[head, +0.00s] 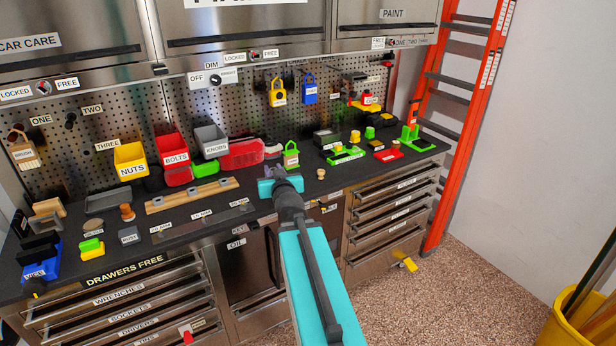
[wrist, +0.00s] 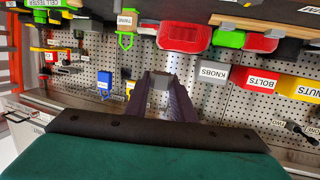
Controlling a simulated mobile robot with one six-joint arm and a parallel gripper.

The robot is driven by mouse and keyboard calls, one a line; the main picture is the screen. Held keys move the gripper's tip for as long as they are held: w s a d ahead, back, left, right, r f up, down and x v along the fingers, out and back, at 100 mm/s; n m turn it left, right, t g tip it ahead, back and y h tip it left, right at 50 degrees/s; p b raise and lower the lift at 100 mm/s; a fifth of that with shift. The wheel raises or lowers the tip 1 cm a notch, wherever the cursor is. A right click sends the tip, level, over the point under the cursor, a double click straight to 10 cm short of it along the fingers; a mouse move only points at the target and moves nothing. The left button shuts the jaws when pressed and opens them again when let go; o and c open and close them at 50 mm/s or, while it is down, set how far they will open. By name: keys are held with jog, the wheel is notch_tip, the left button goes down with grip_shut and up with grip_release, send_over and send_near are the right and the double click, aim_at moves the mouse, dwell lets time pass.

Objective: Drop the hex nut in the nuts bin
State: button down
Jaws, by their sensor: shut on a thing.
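My gripper (head: 279,172) is over the middle of the bench. In the wrist view its dark purple fingers (wrist: 161,84) are shut on a small grey piece, the hex nut (wrist: 160,80), at their tips. In the head view I cannot make out the nut. The yellow nuts bin (head: 131,161), labelled NUTS, hangs on the pegboard well to the left of my gripper. It shows at the right edge of the wrist view (wrist: 300,87), which is upside down. The inside of the bin is not clear.
Red BOLTS (head: 174,150) and grey KNOBS (head: 211,142) bins hang between the nuts bin and my gripper. A wooden rail with grey blocks (head: 192,195) lies on the bench.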

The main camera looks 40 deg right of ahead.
jog(key=w+a+r+n+y+b, duration=0.1)
jog(key=w+a+y, duration=0.1)
jog(key=a, duration=0.7)
jog(key=w+a+r+n+t+y+b, duration=0.1)
jog(key=w+a+r+n+y, duration=0.1)
jog(key=a, duration=0.7)
jog(key=w+a+r+n+y+b, duration=0.1)
jog(key=w+a+n+y, duration=0.1)
jog(key=a, duration=0.7)
jog(key=shift+w+a+r+t+y, duration=0.2)
jog(key=shift+w+a+t+y, duration=0.15)
jog(key=shift+w, duration=0.35)
jog(key=shift+a, duration=0.2)
